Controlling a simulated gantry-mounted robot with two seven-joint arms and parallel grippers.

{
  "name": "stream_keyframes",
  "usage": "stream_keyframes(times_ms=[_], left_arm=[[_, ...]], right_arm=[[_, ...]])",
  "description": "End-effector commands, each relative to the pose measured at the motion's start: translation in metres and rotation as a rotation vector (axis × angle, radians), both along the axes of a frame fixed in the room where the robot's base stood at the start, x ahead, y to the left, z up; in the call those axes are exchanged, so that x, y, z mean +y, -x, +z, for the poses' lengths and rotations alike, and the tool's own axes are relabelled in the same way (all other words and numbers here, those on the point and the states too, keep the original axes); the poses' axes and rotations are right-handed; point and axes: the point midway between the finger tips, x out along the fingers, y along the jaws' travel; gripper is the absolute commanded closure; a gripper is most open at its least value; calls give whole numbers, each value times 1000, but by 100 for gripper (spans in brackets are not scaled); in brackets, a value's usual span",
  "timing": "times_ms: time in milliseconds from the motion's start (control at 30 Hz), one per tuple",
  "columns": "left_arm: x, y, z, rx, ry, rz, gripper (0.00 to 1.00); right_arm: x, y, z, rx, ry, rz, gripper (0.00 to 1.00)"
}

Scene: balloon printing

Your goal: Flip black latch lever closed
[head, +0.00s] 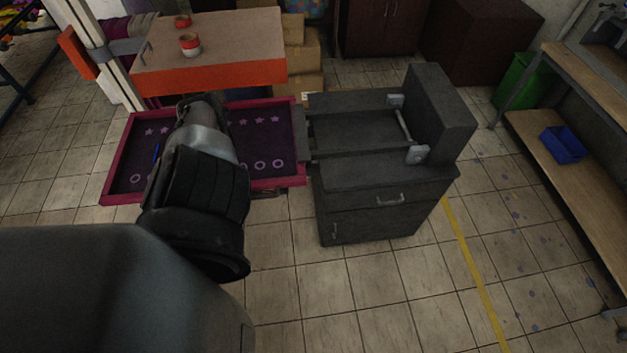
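A pink-rimmed screen frame (118,198) with a dark panel, marked with rows of pale stars and rings, sticks out to the left of a dark grey printing machine (385,205). My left arm comes in from the lower left and covers the middle of the frame. The dark end of my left gripper (200,101) shows near the frame's far edge. Its fingers are hidden or too dark to tell apart. I cannot make out the black latch lever. My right gripper is not in view.
An orange-sided table (215,75) with red-and-white rolls (190,44) stands behind the frame. Cardboard boxes (300,75) are stacked beyond. A workbench (565,165) with a blue bin (562,145) is at the right. The tiled floor in front is clear.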

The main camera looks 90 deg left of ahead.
Motion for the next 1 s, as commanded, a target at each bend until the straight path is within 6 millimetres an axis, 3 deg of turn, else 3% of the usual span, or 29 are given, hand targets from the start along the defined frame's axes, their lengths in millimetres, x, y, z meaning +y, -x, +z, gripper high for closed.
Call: stream_keyframes(times_ms=[767,1000], left_arm=[[-1,1,0,0,1,1,100],[9,-8,2,-1,-2,0,100]], right_arm=[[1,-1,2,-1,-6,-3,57],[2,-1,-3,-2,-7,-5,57]])
